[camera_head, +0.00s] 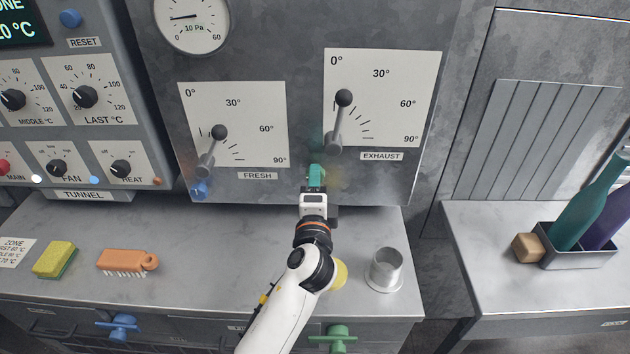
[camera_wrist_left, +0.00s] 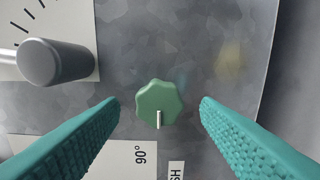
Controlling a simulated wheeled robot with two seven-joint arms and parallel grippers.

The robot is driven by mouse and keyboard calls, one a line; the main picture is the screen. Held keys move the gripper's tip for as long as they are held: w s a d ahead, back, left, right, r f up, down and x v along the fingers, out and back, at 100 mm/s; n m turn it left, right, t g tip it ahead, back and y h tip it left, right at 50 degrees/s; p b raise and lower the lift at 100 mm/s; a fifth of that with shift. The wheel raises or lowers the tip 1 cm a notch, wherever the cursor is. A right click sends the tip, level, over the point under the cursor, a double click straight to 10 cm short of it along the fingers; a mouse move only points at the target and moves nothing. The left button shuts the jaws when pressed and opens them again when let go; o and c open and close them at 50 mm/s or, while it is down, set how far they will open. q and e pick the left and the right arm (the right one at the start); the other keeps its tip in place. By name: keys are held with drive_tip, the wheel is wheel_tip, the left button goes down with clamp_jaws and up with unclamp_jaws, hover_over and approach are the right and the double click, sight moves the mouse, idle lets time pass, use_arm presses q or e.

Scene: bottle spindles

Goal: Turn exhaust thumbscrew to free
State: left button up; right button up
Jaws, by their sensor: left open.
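The green lobed thumbscrew (camera_wrist_left: 159,103) sits on the grey panel beside the exhaust lever. A small pale mark on it points down in the left wrist view. My left gripper (camera_head: 316,172) reaches up to the panel below and left of the exhaust plate (camera_head: 384,125). In the left wrist view its teal fingers (camera_wrist_left: 160,112) are open, one on each side of the thumbscrew, with a gap to it on both sides. The exhaust lever (camera_head: 341,112) points near 0°; its knob also shows in the left wrist view (camera_wrist_left: 52,62). My right gripper is out of view.
The fresh lever (camera_head: 213,148) and a blue thumbscrew (camera_head: 199,188) are left of my gripper. Below, the bench holds a sponge (camera_head: 55,260), an orange brush (camera_head: 127,261) and a metal cup (camera_head: 384,270). Bottles (camera_head: 588,205) stand in a tray at right.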

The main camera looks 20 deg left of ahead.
use_arm(q)
drive_tip(key=b+v, duration=0.1)
drive_tip(key=v, duration=0.8)
drive_tip(key=shift+s+b, duration=0.3)
drive_tip(key=shift+s, duration=0.05)
drive_tip(key=shift+d, duration=0.1)
